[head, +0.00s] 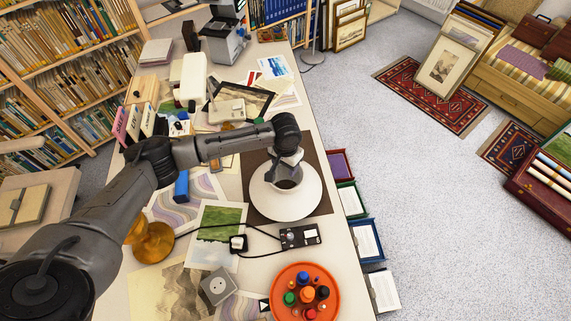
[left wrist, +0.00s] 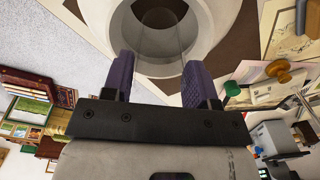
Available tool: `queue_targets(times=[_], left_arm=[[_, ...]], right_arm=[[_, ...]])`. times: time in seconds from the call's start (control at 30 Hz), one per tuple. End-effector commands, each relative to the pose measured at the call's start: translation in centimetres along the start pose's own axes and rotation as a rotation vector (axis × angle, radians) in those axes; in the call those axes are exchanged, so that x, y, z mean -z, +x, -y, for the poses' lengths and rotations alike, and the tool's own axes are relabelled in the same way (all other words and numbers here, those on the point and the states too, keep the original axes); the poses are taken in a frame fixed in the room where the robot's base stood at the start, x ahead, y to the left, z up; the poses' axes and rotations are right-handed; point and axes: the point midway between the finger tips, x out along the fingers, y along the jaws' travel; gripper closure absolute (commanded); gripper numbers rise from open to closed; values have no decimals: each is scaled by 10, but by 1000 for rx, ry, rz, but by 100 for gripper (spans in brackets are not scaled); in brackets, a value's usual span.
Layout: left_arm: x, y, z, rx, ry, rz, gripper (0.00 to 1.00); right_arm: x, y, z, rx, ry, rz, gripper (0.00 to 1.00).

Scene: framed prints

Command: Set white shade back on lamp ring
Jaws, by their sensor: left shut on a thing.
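The white shade (head: 300,205) is a wide, flared white piece with a round dark opening at its top. It sits over a dark brown mat on the right side of the table; whether it touches the mat is unclear. My left gripper (head: 288,168) is at the top opening, shut on the shade. In the left wrist view the two purple fingers (left wrist: 158,75) reach to the shade (left wrist: 226,22) near its opening. An amber lamp base (head: 152,243) stands to the left, partly behind my left arm. Its ring is not clearly visible. My right gripper is out of view.
A black cord runs from the amber base to a black switch box (head: 300,236). An orange tray (head: 279,306) with several coloured bottles stands at the front. Prints cover much of the table (head: 343,262). Coloured boxes (head: 365,240) line its right side.

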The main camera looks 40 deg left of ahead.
Motion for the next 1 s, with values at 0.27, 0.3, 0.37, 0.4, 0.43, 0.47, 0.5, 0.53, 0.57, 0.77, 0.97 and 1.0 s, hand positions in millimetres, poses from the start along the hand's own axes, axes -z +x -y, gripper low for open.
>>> queue_targets(times=[0.27,0.3,0.37,0.4,0.43,0.47,0.5,0.53,0.57,0.77,0.97,1.0], left_arm=[[1,2,-1,-1,1,-2,100],[0,3,0,-1,1,-1,45],[0,3,0,0,1,-1,39],[0,3,0,0,1,-1,35],[0,3,0,0,1,-1,32],[0,3,0,0,1,-1,30],[0,3,0,0,1,-1,26],[0,3,0,0,1,-1,23],[0,3,0,0,1,-1,21],[0,3,0,0,0,-1,21],[1,-12,0,0,0,-3,21],[1,-19,0,0,1,-4,21]], right_arm=[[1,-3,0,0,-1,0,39],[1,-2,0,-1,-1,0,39],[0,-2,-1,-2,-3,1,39],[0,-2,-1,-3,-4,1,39],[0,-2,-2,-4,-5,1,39],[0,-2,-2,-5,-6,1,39],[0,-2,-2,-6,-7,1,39],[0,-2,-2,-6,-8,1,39],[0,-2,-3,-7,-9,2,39],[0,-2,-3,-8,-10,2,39],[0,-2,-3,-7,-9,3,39],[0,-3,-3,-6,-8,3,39]])
